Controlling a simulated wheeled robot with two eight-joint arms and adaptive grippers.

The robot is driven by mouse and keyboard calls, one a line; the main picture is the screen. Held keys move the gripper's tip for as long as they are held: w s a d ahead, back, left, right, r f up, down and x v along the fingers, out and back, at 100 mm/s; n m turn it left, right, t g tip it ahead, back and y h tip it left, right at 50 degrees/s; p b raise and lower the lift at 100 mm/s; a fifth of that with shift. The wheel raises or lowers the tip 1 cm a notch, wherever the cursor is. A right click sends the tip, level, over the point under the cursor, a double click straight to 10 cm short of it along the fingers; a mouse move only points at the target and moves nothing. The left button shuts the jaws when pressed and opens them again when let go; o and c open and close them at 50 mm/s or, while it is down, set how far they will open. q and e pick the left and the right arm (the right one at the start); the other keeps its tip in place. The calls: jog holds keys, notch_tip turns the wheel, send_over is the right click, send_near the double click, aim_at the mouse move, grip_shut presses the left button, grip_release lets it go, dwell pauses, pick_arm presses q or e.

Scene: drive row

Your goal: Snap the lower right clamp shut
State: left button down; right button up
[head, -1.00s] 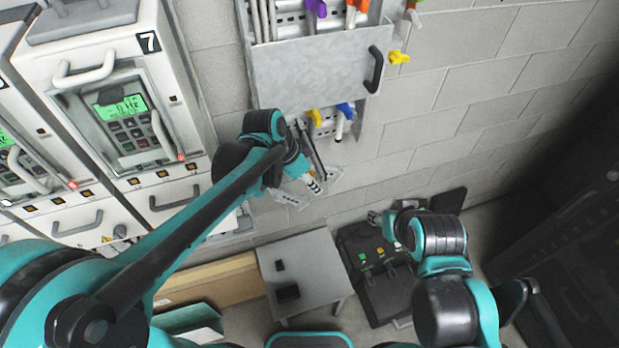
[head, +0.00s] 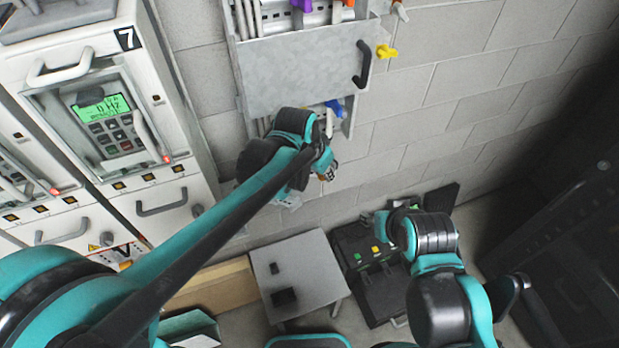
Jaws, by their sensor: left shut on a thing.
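My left gripper (head: 326,170) is below the grey panel, just under the blue clamp (head: 333,107). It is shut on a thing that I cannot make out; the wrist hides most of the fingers. The blue clamp sits at the panel's lower right, with a pale cable (head: 329,124) below it. The yellow clamp to its left is hidden behind my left arm. I cannot tell whether the blue clamp is shut. My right gripper (head: 382,220) is low at the right, over an open black case; its fingers are too small to read.
A grey cover (head: 300,70) with a black handle (head: 363,65) crosses the panel; a yellow lever (head: 386,51) shows to its right. White drive cabinets (head: 115,130) stand left. A grey table (head: 312,268) and the black case (head: 385,295) are below.

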pick_arm(q)
jog(key=w+d+n+t+y+b, duration=0.1)
jog(key=w+d+n+y+b, duration=0.2)
jog(key=w+d+n, duration=0.5)
jog(key=shift+w+d+n+y, duration=0.35)
jog(key=shift+w+n, duration=0.35)
jog(key=shift+w, duration=1.5)
jog(key=c, duration=1.3)
grip_release()
jog(key=shift+d, duration=0.1)
jog(key=s, duration=0.4)
jog(key=s+d, duration=0.1)
jog(key=s, duration=0.3)
jog(key=s+r, duration=0.1)
jog(key=s, duration=0.3)
jog(key=shift+s+d+r, duration=0.1)
jog(key=shift+s+d, duration=0.15)
jog(key=shift+d, duration=0.05)
